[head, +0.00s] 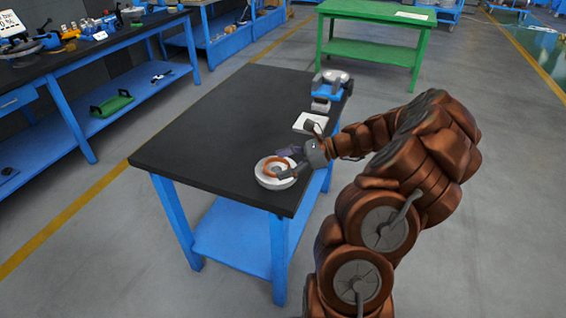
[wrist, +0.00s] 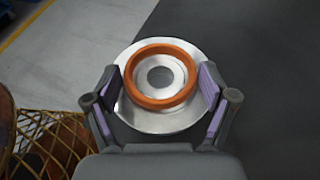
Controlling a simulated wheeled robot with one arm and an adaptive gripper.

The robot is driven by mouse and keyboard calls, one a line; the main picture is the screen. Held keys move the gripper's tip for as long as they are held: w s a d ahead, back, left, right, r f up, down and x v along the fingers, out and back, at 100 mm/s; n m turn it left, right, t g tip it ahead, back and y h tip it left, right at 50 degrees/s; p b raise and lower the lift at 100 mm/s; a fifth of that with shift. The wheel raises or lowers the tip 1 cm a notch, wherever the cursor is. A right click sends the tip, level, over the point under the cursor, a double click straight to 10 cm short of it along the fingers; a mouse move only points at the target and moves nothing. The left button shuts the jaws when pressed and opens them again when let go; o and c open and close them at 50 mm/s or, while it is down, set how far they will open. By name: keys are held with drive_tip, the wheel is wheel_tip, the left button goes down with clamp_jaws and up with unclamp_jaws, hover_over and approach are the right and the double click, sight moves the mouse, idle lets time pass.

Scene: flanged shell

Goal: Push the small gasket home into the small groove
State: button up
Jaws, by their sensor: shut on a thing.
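The silvery flanged shell (head: 264,180) stands at the near right corner of the dark-topped table; its round flange (wrist: 150,122) fills the middle of the wrist view. The small gasket, an orange ring (wrist: 160,103), is over the shell, roughly centred around its middle hole. It also shows in the head view (head: 268,165). My gripper (wrist: 161,82) is shut on the gasket, with a purple pad at its left and right sides. The groove is hidden under the ring, and I cannot tell whether the ring sits in it or just above.
On the table (head: 215,125), a white block (head: 310,123) and a blue device (head: 329,88) stand farther back along the right edge. The table's left and middle are clear.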

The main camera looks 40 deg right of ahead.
drive_tip(key=shift+f, duration=0.15)
drive_tip(key=o, duration=1.2)
drive_tip(key=v, duration=1.2)
